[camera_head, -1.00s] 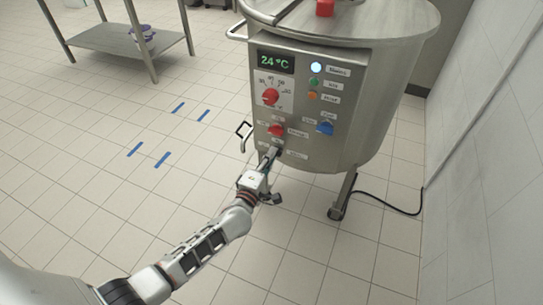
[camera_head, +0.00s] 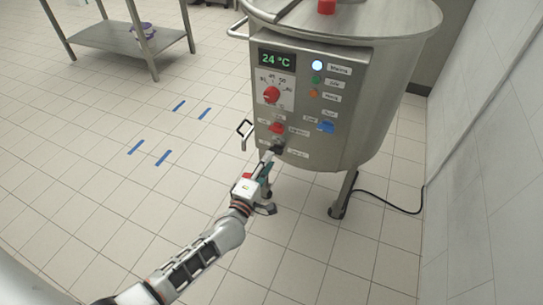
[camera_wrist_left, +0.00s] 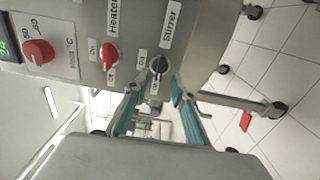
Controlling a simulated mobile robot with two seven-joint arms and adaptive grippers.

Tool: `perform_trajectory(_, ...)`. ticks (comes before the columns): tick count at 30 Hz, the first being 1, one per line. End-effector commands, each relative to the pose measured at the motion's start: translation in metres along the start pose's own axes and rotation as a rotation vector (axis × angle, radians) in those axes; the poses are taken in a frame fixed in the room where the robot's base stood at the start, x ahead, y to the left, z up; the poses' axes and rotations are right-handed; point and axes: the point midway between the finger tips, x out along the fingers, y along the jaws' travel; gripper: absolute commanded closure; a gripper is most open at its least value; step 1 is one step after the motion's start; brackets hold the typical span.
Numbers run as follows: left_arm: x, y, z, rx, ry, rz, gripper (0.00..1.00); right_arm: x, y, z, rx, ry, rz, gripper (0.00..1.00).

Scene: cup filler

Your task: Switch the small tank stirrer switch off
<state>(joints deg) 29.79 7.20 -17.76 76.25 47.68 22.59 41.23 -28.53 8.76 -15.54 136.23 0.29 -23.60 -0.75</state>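The stirrer switch (camera_wrist_left: 159,65) is a small black knob beside the "Stirrer" label in the left wrist view. In the head view it is a dark knob (camera_head: 277,149) low on the tank's front panel (camera_head: 345,62). "On" and "Off" marks sit near it; I cannot tell for sure which one it points to. My left gripper (camera_head: 264,166) is just below the switch. In the left wrist view its teal fingers (camera_wrist_left: 155,90) are spread apart, one on each side of the knob, and hold nothing. Contact with the knob cannot be told. My right gripper is out of view.
A red heater switch (camera_wrist_left: 110,56) is close beside the stirrer switch. A red temperature dial (camera_head: 271,96) and a blue switch (camera_head: 326,127) are on the same panel. A metal handle (camera_head: 244,130) sticks out at the panel's left.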

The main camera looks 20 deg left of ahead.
Motion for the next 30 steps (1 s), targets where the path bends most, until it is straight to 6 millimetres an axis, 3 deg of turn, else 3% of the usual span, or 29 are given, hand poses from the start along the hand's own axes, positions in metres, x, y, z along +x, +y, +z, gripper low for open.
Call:
perform_trajectory(6, -0.046, -0.001, 0.0, -0.001, 0.0, -0.002, 0.75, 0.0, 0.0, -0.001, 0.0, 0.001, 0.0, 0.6)
perform_trajectory(12, -0.071, -0.001, 0.0, 0.001, -0.001, -0.002, 0.75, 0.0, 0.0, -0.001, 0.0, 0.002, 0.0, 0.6)
perform_trajectory(30, -0.08, 0.0, 0.0, 0.0, -0.001, 0.0, 0.75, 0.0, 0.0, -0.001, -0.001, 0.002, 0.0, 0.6)
